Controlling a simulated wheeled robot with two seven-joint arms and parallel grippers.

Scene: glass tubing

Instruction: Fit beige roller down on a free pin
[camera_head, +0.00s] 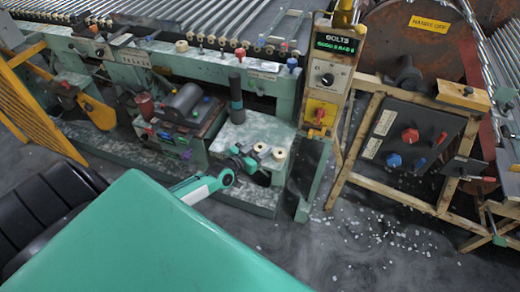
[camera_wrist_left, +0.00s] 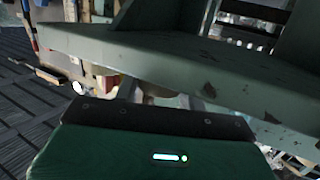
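Two beige rollers, one (camera_head: 280,154) and another (camera_head: 260,147), show at the small pale green table (camera_head: 240,132) in the head view. Another beige roller (camera_head: 181,46) sits at the upper left of the green machine's rail. Several small pale and dark pieces line this rail; I cannot tell which pins are free. My left gripper (camera_head: 243,161) is at the table's front edge, just left of the two rollers. Its fingers are too small and dark to tell open from shut. The left wrist view shows its green housing (camera_wrist_left: 165,150) close under a green ledge. My right gripper is not in view.
A dark upright cylinder (camera_head: 236,98) stands at the back of the small table. A grey motor (camera_head: 185,103) is to its left. A control post (camera_head: 325,75) and a wood-framed panel (camera_head: 405,135) stand to the right. White bits litter the floor (camera_head: 380,250).

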